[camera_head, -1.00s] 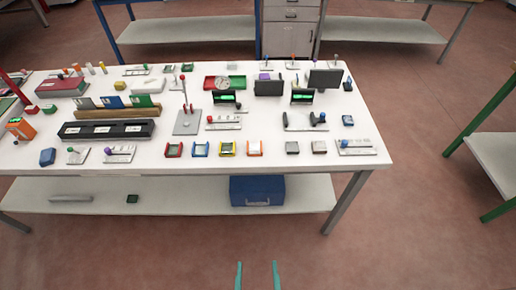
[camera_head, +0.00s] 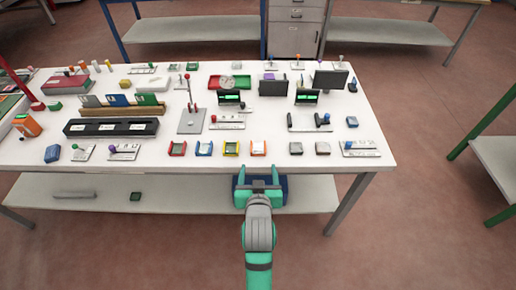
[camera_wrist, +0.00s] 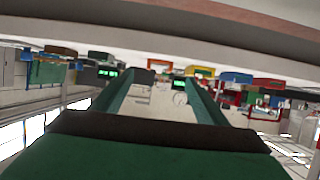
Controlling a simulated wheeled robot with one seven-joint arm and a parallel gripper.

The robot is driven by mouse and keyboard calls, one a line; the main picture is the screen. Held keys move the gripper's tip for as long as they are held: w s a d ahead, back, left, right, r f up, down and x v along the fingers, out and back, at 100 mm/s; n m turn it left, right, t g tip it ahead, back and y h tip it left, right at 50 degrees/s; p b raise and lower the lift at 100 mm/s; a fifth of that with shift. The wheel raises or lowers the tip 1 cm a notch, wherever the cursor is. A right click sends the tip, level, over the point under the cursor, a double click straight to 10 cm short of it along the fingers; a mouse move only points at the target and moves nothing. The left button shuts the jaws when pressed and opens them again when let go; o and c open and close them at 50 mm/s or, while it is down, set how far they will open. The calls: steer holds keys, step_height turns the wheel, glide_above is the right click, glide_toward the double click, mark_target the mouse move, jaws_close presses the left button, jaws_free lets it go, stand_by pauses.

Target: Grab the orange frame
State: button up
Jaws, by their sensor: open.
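My gripper (camera_head: 258,172) is open, with two teal fingers pointing toward the table. It is in front of the table's front edge, just short of the orange frame and apart from it. Nothing is between the fingers.
A yellow frame (camera_head: 230,148), a blue frame (camera_head: 204,148) and a red frame (camera_head: 177,148) stand to the left. Bare tabletop lies between orange frame and blocks.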

steer(key=w+r, duration=0.2)
glide_toward(258, 145)
steer(key=shift+w, duration=0.85)
steer(key=shift+w+a+f, duration=0.1)
steer(key=shift+w+f, duration=0.25)
steer(key=shift+w, duration=0.1)
steer(key=shift+d+x, duration=0.2)
steer(key=shift+x, duration=1.8)
steer(key=shift+s+a+f, duration=0.1)
steer(key=c, duration=1.2)
